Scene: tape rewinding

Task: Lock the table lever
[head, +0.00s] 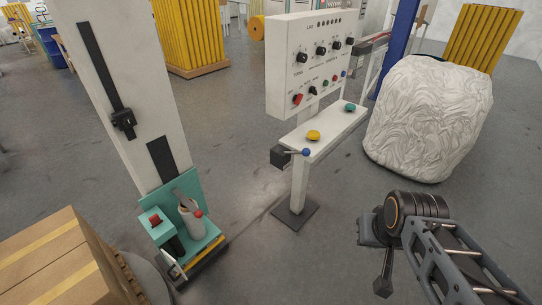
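A lever with a blue ball knob (306,152) sticks out to the right from a small black box (281,157) at the near end of the narrow white table (322,130). The lever lies close to level; whether it is locked cannot be told. My gripper (383,287) hangs pointing down at the lower right, well apart from the lever, to its right and lower in the picture. It is small and dark, so I cannot tell whether its fingers are open or shut. I see nothing held in it.
A white control panel (314,60) stands over the table. A yellow button (313,135) and a green button (350,107) sit on the tabletop. A wrapped white bale (425,120) stands right. A column machine with a teal base (203,240) stands left. Floor between is clear.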

